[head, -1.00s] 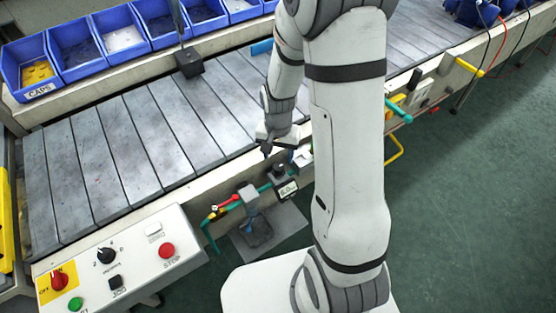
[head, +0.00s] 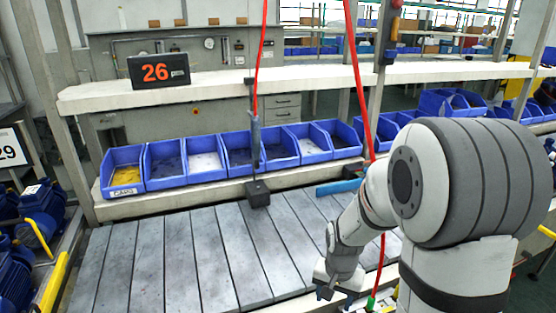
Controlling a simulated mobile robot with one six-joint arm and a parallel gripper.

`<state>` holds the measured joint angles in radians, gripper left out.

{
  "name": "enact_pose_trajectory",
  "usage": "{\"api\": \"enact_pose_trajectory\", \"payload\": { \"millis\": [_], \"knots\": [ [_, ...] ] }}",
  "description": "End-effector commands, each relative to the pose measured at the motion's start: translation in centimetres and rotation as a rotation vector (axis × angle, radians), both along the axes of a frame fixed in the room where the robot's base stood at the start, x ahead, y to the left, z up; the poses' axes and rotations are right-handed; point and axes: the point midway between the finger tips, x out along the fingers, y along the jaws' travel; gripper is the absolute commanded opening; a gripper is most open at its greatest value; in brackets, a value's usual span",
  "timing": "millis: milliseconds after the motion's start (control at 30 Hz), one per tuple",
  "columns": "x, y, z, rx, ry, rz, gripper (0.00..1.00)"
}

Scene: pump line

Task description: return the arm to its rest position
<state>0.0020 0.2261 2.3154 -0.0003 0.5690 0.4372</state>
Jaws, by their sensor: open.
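My arm (head: 470,185) stands at the right of the head view, white and grey, with its large shoulder joint close to the camera. The forearm bends down and left over the near part of the conveyor. My gripper (head: 324,290) hangs low near the bottom of the picture, in front of the grey slats. It is small and partly cut by the view's edge. The jaws are open and I see nothing held in them.
The slatted conveyor (head: 180,262) fills the lower left. Blue bins (head: 206,173) line its far side. A black tool (head: 258,193) hangs on a red hose (head: 262,60). Another red hose (head: 357,80) passes beside my arm. A display (head: 158,71) reads 26.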

Motion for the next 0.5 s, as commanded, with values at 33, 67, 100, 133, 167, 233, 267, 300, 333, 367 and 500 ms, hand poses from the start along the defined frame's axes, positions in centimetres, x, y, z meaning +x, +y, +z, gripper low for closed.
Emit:
{"api": "enact_pose_trajectory", "payload": {
  "millis": [33, 67, 100, 133, 167, 233, 267, 300, 333, 367, 500],
  "knots": [
    [-0.6, 0.0, 2.0, -0.002, -0.025, 0.030, 0.54],
    [-1.0, 0.0, 3.0, -0.003, -0.036, 0.051, 0.54],
    [-1.7, 0.0, 4.3, -0.005, -0.050, 0.079, 0.54],
    [-2.3, 0.0, 5.2, -0.006, -0.059, 0.100, 0.54],
    [-2.8, 0.0, 6.1, -0.009, -0.069, 0.121, 0.54],
    [-4.1, -0.1, 8.1, -0.013, -0.091, 0.170, 0.54],
    [-4.8, -0.1, 8.9, -0.016, -0.100, 0.191, 0.54],
    [-5.6, -0.1, 9.9, -0.020, -0.113, 0.219, 0.54],
    [-6.3, -0.1, 10.6, -0.023, -0.122, 0.239, 0.54],
    [-6.9, -0.1, 11.3, -0.026, -0.131, 0.259, 0.54],
    [-9.9, 0.0, 13.8, -0.042, -0.169, 0.346, 0.54]
  ]
}}
